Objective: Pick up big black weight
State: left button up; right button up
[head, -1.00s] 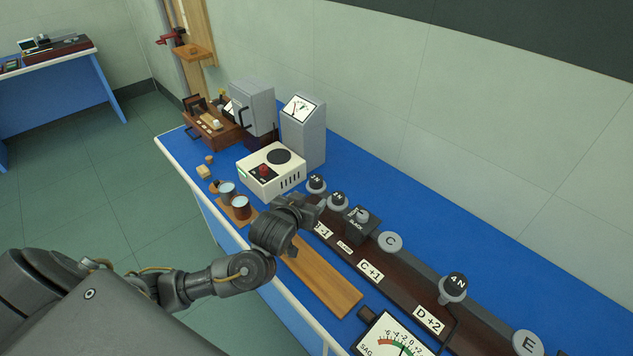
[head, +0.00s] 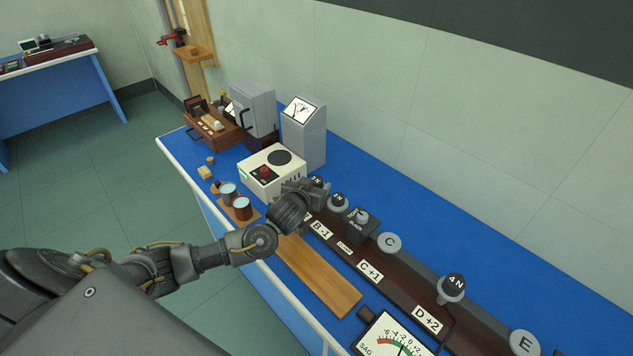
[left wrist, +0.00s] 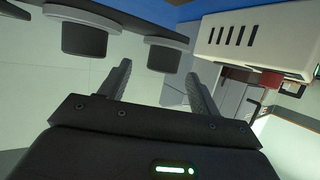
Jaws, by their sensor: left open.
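The black weight (head: 355,222) is a dark block marked "BLACK" with a grey knob on top. It sits on the dark brown rail (head: 400,292) in the head view, between a grey weight (head: 338,201) and the round pad marked C (head: 389,243). My left gripper (head: 312,190) is at the rail's far end, to the left of the black weight and apart from it. It covers part of another grey weight (head: 317,180). In the left wrist view its fingers (left wrist: 157,78) are open with nothing between them. I cannot tell which weights show there.
A cream box with a red knob (head: 270,172) stands just beyond my left gripper. Two cups (head: 242,209) and a wooden board (head: 322,283) lie along the near edge. A 4N weight (head: 453,289) and a dial (head: 398,335) are nearer. Blue table behind the rail is clear.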

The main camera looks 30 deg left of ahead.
aim_at(315, 181)
pick_arm(q)
jog(key=p+x, duration=0.1)
jog(key=x, duration=0.2)
jog(key=shift+w+a, duration=0.2)
jog(key=shift+w, duration=0.1)
jog(key=shift+w+f, duration=0.2)
jog(key=shift+f, duration=0.05)
jog(key=c, duration=1.2)
jog(key=shift+r, duration=0.1)
jog(key=shift+c, duration=0.2)
